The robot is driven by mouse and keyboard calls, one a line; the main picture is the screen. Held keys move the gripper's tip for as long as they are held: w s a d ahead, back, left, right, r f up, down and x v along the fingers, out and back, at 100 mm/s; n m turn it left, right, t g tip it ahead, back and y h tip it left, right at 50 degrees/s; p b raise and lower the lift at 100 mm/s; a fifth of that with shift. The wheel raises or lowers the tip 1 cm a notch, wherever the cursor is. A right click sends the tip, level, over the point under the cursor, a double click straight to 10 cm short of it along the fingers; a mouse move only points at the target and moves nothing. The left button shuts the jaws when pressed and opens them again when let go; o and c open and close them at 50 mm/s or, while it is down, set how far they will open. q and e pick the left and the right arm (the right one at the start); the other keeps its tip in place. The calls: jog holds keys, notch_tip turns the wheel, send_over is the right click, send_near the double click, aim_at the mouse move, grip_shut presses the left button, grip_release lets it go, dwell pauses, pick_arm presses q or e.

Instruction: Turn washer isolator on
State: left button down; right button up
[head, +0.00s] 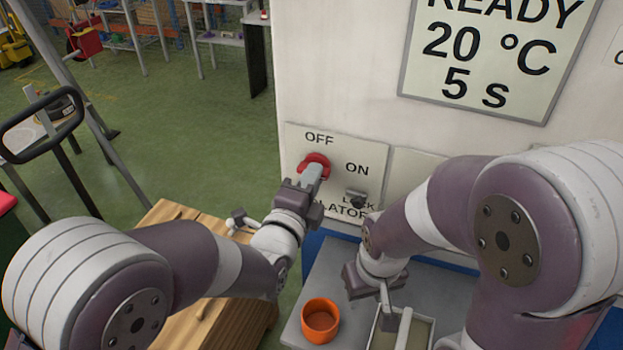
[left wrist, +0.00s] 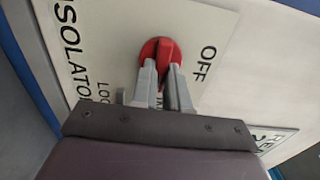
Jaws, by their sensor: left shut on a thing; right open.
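The red washer isolator switch (head: 314,160) is on a pale panel (head: 294,142) on the white machine front. The panel reads OFF above the switch and ON to its right. In the left wrist view the red handle (left wrist: 160,52) stands between the fingers, near the OFF label. My left gripper (head: 311,174) is shut on the handle, its fingers hiding part of it. It also shows in the left wrist view (left wrist: 166,85). My right gripper (head: 386,300) is open, pointing down over a pale tray (head: 428,326) on the grey shelf. The exact handle angle is partly hidden.
A black lock fitting (head: 356,197) is on the panel, right of and below the switch. An orange cup (head: 320,320) stands on the grey shelf (head: 326,272). A wooden table (head: 172,218) is at lower left. A sign (head: 478,50) reads READY 20 °C 5 s.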

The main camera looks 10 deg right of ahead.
pick_arm(q)
jog(key=shift+f, duration=0.1)
jog(key=c, duration=1.1)
grip_release()
jog(key=b+v, duration=0.1)
jog(key=v, duration=1.1)
jog(key=shift+s+a, duration=0.15)
jog(key=shift+s, duration=0.15)
